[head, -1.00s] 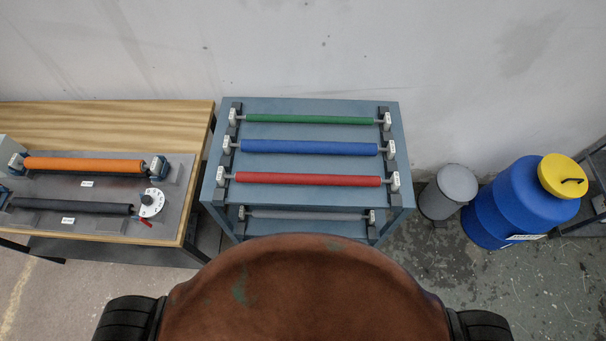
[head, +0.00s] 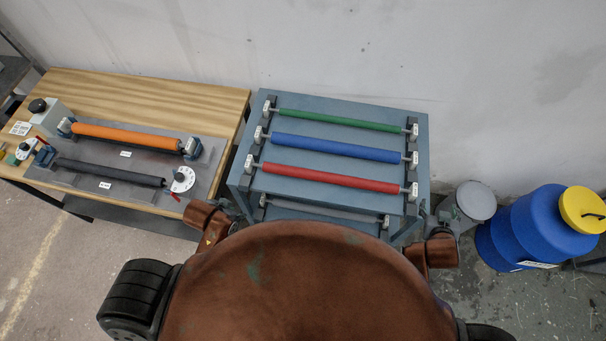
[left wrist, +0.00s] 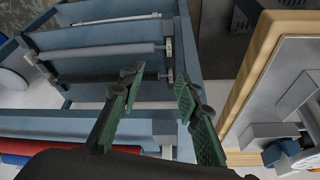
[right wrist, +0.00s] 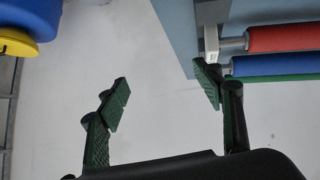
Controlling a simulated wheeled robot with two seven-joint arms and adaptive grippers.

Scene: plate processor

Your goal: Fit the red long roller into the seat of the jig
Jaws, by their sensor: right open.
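The red long roller (head: 330,178) lies across the top of the blue-grey rack (head: 245,190), its ends in small white holders, in front of the blue and green rollers. Its end also shows in the right wrist view (right wrist: 285,38). A grey jig plate (head: 130,140) with an orange roller and a black roller is on the wooden table to the left; I cannot tell which part is the seat. My left gripper (left wrist: 155,88) is open and empty near the rack's lower rollers. My right gripper (right wrist: 164,83) is open and empty beside the rack's right side.
Grey rollers (left wrist: 110,52) sit on the rack's lower level. A narrow gap separates the rack from the wooden table (head: 190,95). A grey bin (head: 475,201) and a blue barrel (head: 535,230) with a yellow lid stand to the right. A wall is behind.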

